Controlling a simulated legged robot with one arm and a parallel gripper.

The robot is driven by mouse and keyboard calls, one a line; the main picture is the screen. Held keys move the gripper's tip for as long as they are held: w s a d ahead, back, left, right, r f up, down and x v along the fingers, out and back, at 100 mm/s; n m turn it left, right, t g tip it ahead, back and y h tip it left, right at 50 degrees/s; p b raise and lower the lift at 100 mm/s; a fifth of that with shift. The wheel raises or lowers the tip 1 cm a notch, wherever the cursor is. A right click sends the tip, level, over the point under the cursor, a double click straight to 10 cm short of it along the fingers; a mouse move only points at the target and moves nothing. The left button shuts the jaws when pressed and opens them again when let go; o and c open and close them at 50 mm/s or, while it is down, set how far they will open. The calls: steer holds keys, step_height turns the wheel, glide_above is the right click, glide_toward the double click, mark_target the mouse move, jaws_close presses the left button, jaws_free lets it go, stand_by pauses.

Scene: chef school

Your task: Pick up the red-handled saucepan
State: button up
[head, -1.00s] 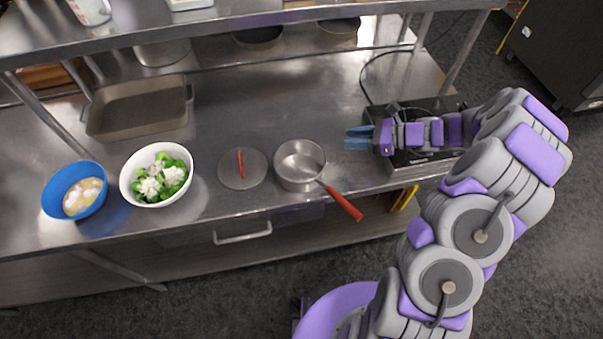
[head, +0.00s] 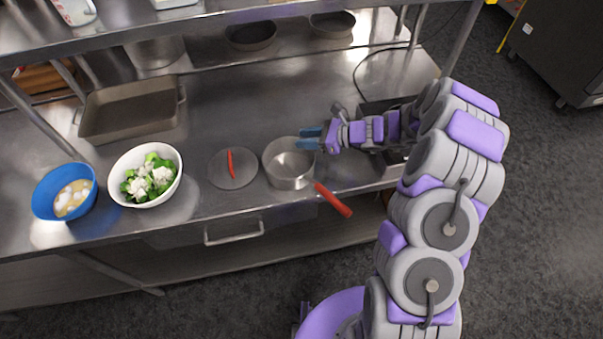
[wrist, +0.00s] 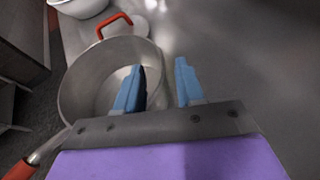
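The saucepan (head: 287,172) is a steel pot with a red handle (head: 333,200) that points right and toward the counter's front edge. My gripper (head: 309,139) is at the pan's far right rim, with its blue fingertips pointing left. In the wrist view the open pan (wrist: 100,85) lies to the left, with its red-tipped handle (wrist: 22,170) at the lower left. The left finger overlaps the pan's interior and the right finger is over bare counter. I cannot tell whether a finger touches the rim.
A flat lid (head: 232,172) with a red grip lies left of the pan. A white bowl of vegetables (head: 128,195), a blue bowl (head: 48,200) and a roasting tray (head: 95,115) stand farther left. A shelf (head: 200,25) overhangs the back. Bare counter lies behind the pan.

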mark_target(286, 140)
steer(key=x, duration=0.5)
steer(key=shift+s+a+r, duration=0.1)
steer(key=shift+s+r, duration=0.2)
steer(key=shift+c, duration=0.6)
steer(key=d, duration=0.3)
steer(key=shift+r, duration=0.15)
jaws_close()
steer(key=shift+a, duration=1.1)
steer(key=shift+d, duration=0.7)
steer(key=shift+a, duration=0.2)
